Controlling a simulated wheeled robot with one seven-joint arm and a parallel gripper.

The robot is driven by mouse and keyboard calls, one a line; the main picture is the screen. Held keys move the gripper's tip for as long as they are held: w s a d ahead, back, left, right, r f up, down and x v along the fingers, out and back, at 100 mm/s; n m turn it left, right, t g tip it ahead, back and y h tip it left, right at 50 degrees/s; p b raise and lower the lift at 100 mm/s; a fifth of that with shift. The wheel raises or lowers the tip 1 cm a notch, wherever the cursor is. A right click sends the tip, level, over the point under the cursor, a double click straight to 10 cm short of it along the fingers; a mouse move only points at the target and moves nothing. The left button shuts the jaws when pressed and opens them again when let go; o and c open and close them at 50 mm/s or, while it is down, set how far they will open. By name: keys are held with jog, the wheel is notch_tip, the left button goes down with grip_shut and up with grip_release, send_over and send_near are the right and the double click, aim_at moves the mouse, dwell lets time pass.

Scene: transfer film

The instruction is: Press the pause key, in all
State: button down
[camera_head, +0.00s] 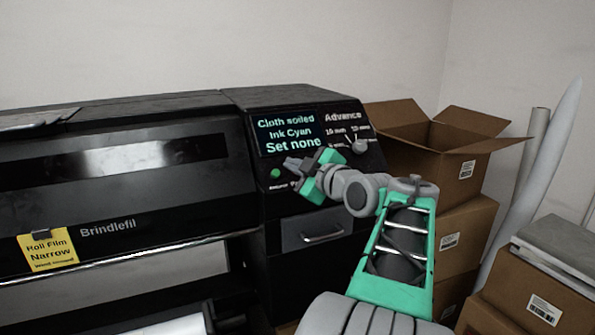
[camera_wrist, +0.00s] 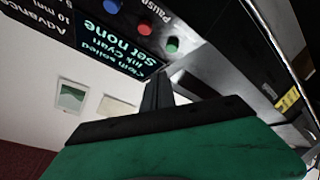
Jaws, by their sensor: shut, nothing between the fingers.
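The pause key is a red round button (camera_wrist: 145,28) with the label "Pause" beside it in the wrist view. It sits between a green key (camera_wrist: 172,45) and a blue key (camera_wrist: 111,6). In the head view only the green key (camera_head: 275,173) shows clearly; my gripper and wrist hide the other keys. My gripper (camera_head: 289,163) is shut and empty in front of the printer's control panel, right of the green key and below the screen. In the wrist view its fingers (camera_wrist: 158,82) appear below the red key in the picture, apart from it.
The screen (camera_head: 288,134) reads "Cloth soiled, Ink Cyan, Set none". A knob (camera_head: 359,146) marked "Advance" sits right of it. The black printer (camera_head: 120,190) fills the left, with a yellow tag (camera_head: 48,249). An open cardboard box (camera_head: 455,165) stands right of the panel.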

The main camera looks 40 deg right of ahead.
jog(key=s+d+r+n+t, duration=0.1)
jog(key=s+d+r, duration=0.2)
jog(key=d, duration=0.1)
jog(key=shift+r+h, duration=0.35)
jog(key=shift+h, duration=0.05)
jog(key=shift+f, duration=0.1)
jog(key=w+d+f+b, duration=0.1)
jog(key=w+f, duration=0.5)
jog(key=shift+d, duration=0.4)
jog(key=shift+f+b, duration=0.2)
jog(key=shift+b, duration=0.2)
dwell(1.1)
jog(key=shift+w+d+f+b, duration=0.1)
jog(key=shift+w+f+b, duration=0.15)
jog(key=shift+b, duration=0.35)
jog(key=shift+r, duration=0.1)
